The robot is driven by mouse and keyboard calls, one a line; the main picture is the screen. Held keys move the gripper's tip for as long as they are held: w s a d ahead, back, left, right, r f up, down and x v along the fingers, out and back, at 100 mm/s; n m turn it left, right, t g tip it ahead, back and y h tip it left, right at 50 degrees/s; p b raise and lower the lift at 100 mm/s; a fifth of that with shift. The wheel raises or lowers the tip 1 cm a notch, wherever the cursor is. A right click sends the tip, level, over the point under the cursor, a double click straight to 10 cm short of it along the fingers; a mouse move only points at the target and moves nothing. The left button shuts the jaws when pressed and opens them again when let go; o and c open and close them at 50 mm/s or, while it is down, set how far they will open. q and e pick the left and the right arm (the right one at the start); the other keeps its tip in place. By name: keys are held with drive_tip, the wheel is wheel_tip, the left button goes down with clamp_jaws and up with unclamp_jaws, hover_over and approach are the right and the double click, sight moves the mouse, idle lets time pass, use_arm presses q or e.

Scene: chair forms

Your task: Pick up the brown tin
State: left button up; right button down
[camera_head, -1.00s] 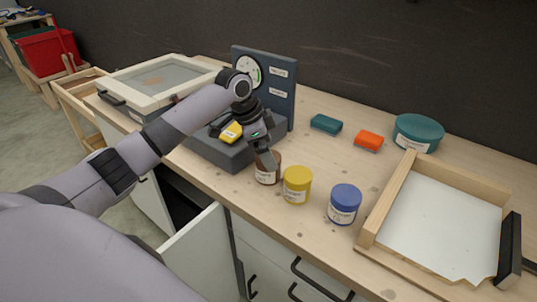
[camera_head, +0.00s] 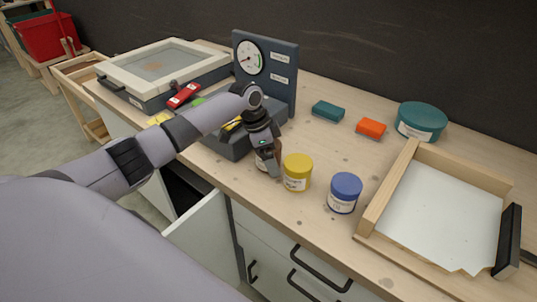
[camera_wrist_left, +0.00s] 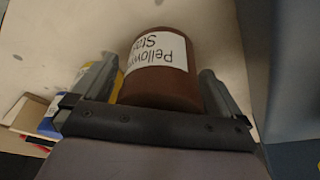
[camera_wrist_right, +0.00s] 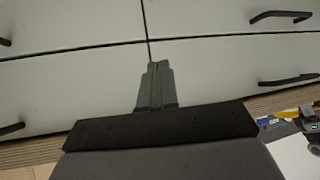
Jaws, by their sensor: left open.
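The brown tin (camera_wrist_left: 165,75) with a white label stands between the two open fingers of my left gripper (camera_wrist_left: 155,90) in the left wrist view. In the head view the brown tin (camera_head: 261,163) is mostly hidden behind my left gripper (camera_head: 270,163), beside the yellow tin. The fingers are on either side of it; I cannot tell whether they touch it. My right gripper (camera_wrist_right: 155,85) shows only in the right wrist view, in front of the drawer fronts, its fingers together and empty.
A yellow tin (camera_head: 297,172) stands just right of the brown tin, and a blue tin (camera_head: 344,193) farther right. The dark grey stand with a gauge (camera_head: 265,75) is behind my left arm. A wooden tray (camera_head: 385,196) is at the right. An open drawer (camera_head: 197,240) juts out below.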

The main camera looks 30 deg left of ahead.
use_arm(q)
drive_tip(key=c, duration=1)
drive_tip(key=shift+c, duration=0.6)
drive_tip(key=shift+r, duration=0.15)
